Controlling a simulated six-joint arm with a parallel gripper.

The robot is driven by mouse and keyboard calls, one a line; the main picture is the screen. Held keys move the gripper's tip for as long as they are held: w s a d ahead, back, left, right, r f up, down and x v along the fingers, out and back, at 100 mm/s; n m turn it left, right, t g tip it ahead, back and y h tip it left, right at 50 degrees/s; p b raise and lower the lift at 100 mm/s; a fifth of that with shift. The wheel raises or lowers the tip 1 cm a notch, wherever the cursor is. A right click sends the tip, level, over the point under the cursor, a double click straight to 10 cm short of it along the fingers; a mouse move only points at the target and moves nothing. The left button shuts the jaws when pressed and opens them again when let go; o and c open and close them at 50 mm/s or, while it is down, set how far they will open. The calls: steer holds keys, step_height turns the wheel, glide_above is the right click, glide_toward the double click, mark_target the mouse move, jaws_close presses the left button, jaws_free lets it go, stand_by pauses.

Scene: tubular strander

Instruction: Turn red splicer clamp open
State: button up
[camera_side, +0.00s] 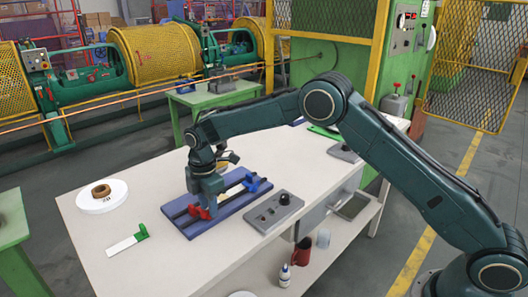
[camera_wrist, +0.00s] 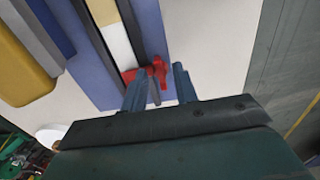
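The splicer is a blue base plate (camera_side: 232,207) with dark rails, lying on the white bench. Its red clamp (camera_side: 203,213) is at the near end and its blue clamp (camera_side: 252,184) at the far end. My gripper (camera_side: 206,200) points down just above the red clamp and partly hides it. In the wrist view the red clamp (camera_wrist: 157,70) shows near the tips of my two fingers (camera_wrist: 160,78). The fingers are apart, with part of the red clamp in or just beyond the gap. I cannot tell whether they touch it.
A grey control box (camera_side: 273,212) sits right of the splicer. A white disc with a brown core (camera_side: 101,195) and a green-handled tool (camera_side: 128,243) lie to the left. A yellow block (camera_wrist: 24,80) shows at the wrist view's left. The bench's front left is mostly clear.

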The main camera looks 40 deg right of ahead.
steer(key=shift+f, duration=0.25)
jaws_close()
steer(key=shift+m, duration=0.4)
steer(key=m, duration=0.6)
steer(key=shift+s, duration=0.1)
steer(key=m, duration=0.5)
steer(key=shift+a+m, duration=0.15)
steer(key=shift+m, duration=0.15)
steer(key=m, duration=0.5)
steer(key=shift+r+m, duration=0.1)
steer(key=shift+m, duration=0.2)
